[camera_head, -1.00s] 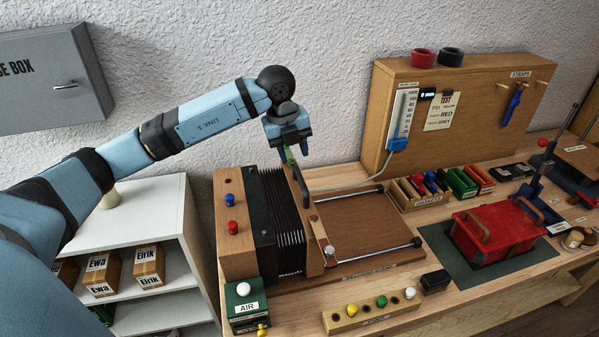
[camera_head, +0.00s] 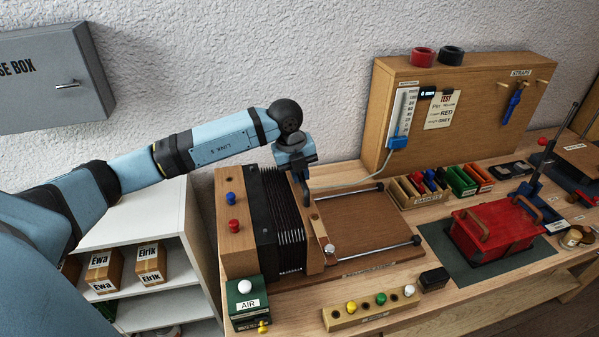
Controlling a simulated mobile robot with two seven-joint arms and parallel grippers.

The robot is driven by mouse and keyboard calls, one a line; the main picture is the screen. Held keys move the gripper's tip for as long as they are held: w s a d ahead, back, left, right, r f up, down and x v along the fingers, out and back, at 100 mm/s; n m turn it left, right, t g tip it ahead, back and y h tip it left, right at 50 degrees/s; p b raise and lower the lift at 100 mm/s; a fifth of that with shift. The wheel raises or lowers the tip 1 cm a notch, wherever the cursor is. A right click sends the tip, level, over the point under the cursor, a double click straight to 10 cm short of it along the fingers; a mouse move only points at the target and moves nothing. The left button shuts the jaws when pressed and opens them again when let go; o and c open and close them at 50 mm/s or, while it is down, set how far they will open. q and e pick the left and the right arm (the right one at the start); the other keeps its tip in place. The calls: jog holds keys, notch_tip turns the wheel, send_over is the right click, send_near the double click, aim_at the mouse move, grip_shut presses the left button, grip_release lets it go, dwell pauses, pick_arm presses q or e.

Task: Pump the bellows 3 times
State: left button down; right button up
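The bellows (camera_head: 284,225) stand at the left of the bench, with black pleats between a wooden end block (camera_head: 236,240) and a narrower wooden board (camera_head: 311,240) on the right. The pleats are spread apart somewhat. A handle rises at the top of the right board, mostly hidden by my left gripper (camera_head: 303,181). My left gripper points down at this handle, at or against it; I cannot tell whether its fingers hold it. My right gripper is not in view.
Two rails (camera_head: 375,253) run over a bare wooden base right of the bellows. A green AIR box (camera_head: 246,304) and a peg block (camera_head: 340,320) stand in front. A gauge panel (camera_head: 398,85) rises behind. A red box (camera_head: 495,228) stands further right.

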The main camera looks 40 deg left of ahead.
pick_arm(q)
jog(key=shift+s+a+f+b, duration=0.1)
jog(key=shift+s+a+b, duration=0.2)
jog(key=shift+s+a, duration=0.15)
jog(key=shift+d, duration=0.1)
jog(key=c, duration=1.5)
grip_release()
jog(key=o, duration=0.4)
jog(key=shift+c, duration=0.2)
jog(key=shift+o, duration=0.2)
jog(key=shift+s, duration=0.15)
jog(key=shift+r, duration=0.25)
jog(key=shift+r, duration=0.35)
notch_tip(320, 180, up, 13)
jog(key=s+a+b, duration=0.1)
jog(key=s+a, duration=0.1)
jog(key=shift+f, duration=0.2)
